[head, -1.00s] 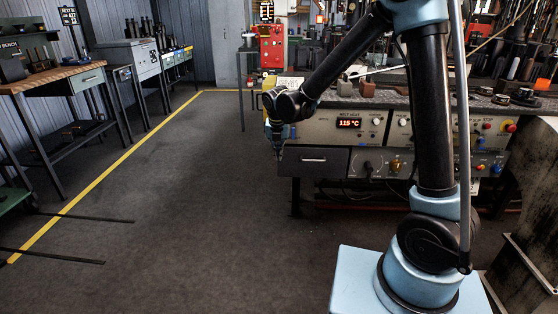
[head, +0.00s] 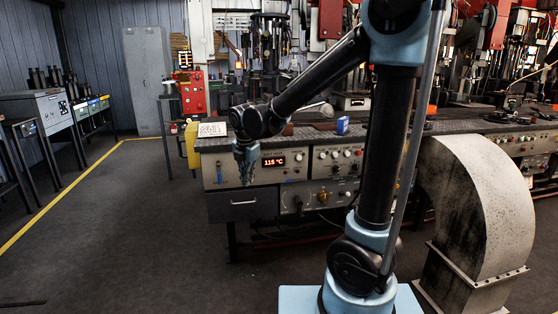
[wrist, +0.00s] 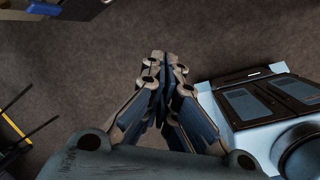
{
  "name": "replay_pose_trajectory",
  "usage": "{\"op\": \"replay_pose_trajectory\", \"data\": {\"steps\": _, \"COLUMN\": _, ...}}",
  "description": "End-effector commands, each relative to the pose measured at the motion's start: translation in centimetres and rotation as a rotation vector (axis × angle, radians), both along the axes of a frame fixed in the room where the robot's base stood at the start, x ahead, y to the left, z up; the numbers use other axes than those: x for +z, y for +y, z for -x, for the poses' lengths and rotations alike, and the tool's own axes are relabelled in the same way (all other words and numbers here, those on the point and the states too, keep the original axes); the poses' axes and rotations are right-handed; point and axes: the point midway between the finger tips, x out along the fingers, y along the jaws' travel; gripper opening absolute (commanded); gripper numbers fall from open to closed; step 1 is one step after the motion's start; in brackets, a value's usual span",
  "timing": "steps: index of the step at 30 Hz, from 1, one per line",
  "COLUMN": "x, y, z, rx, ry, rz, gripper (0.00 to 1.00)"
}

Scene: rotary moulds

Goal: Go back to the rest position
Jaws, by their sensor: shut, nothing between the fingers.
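My gripper (head: 246,178) hangs from the bent arm in the head view, pointing down in front of the grey control bench (head: 283,187), near its left end. In the wrist view my gripper (wrist: 163,62) has its fingertips together, with nothing between them. Dark floor lies beneath it. My own light-blue base shows at the right of the wrist view.
A large curved grey duct (head: 490,215) stands at the right. The bench has a drawer (head: 243,204) and a display reading 115 °C (head: 274,161). A grey locker (head: 147,80) and a red cabinet (head: 194,93) stand behind. The floor (head: 130,230) at left is open.

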Motion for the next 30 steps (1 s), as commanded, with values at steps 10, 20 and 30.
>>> {"op": "replay_pose_trajectory", "data": {"steps": 10, "x": 1.5, "y": -12.5, "z": 3.2, "rx": -0.644, "ry": 0.028, "rz": -0.125, "gripper": 0.00}}
{"op": "replay_pose_trajectory", "data": {"steps": 20, "x": 0.7, "y": -21.6, "z": 8.5, "rx": -1.251, "ry": 0.044, "rz": -0.246, "gripper": 0.00}}
{"op": "replay_pose_trajectory", "data": {"steps": 30, "x": -2.1, "y": -28.1, "z": 15.0, "rx": -1.877, "ry": 0.050, "rz": -0.376, "gripper": 0.00}}
